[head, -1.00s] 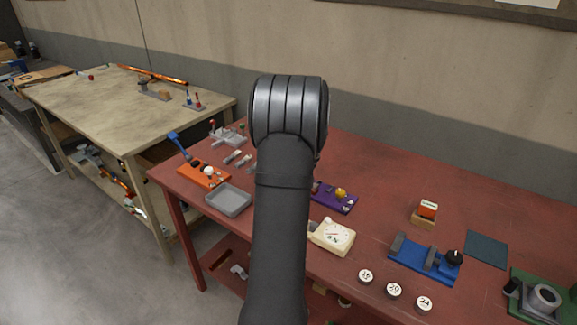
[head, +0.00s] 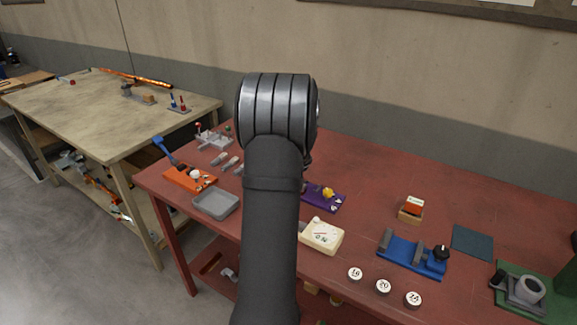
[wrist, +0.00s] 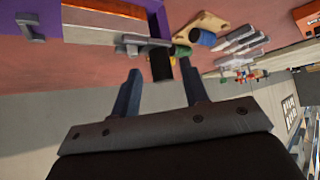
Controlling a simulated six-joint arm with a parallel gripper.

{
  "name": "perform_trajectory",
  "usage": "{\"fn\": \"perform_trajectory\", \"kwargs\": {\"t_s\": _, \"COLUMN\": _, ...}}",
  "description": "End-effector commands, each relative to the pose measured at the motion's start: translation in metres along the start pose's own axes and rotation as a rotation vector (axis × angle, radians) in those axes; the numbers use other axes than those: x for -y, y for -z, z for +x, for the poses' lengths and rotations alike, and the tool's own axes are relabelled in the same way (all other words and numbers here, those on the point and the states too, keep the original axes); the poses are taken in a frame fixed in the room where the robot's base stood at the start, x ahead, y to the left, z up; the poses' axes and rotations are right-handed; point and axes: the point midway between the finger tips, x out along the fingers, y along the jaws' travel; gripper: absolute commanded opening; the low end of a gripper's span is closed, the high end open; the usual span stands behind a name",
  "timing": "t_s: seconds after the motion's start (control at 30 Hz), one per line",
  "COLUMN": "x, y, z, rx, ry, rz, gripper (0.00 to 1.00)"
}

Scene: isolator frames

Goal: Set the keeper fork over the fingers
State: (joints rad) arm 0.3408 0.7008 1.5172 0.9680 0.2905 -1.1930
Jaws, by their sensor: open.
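A silver bar with a green end (wrist: 155,44) and a dark block (wrist: 161,66) lie just beyond the fingertips. I cannot tell whether either touches the fingers. A purple fixture (wrist: 100,25) is at the upper left of the wrist view; a purple base (head: 325,203) with a yellow part stands right of my arm in the head view. I cannot clearly pick out the keeper fork or the fingers it goes over.
On the red table are an orange fixture (head: 187,180) with a blue lever, a grey tray (head: 216,215), a cream dial box (head: 321,247), a blue fixture (head: 408,262) and a green fixture (head: 508,308). A teal mat (head: 472,242) is bare.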

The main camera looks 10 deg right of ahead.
Motion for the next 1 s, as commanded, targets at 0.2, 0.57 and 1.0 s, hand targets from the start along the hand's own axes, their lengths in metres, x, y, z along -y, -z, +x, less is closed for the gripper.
{"fn": "perform_trajectory", "kwargs": {"t_s": 0.2, "x": -0.001, "y": 0.001, "z": -0.033, "rx": -0.003, "ry": -0.002, "rz": -0.001, "gripper": 0.41}}
{"fn": "perform_trajectory", "kwargs": {"t_s": 0.57, "x": -0.001, "y": 0.001, "z": -0.1, "rx": -0.003, "ry": -0.002, "rz": -0.001, "gripper": 0.41}}
{"fn": "perform_trajectory", "kwargs": {"t_s": 1.0, "x": -0.001, "y": 0.0, "z": -0.162, "rx": -0.001, "ry": -0.002, "rz": -0.001, "gripper": 0.41}}
